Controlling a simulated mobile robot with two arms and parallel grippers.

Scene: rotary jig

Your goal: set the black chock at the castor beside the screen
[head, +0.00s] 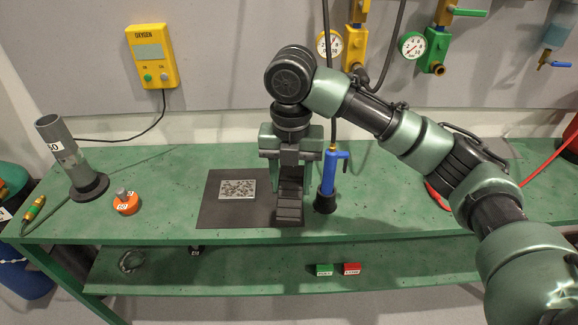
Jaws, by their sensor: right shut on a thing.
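My right gripper (290,172) reaches down from above over the bench, at the right edge of the dark mat. It is shut on a black, ridged block, which looks like the black chock (289,207). The chock hangs or stands at the mat's right side, left of the blue torch; I cannot tell whether it touches the bench. The gripper hides its upper part. I make out no castor and no screen in the head view. My left gripper is not in view.
The green bench (160,215) bears a dark mat (215,213) with a speckled plate (238,189), a blue torch (328,175), an orange weight (126,204) and a grey tube stand (68,155). Green (324,270) and red (351,269) blocks lie on the lower shelf.

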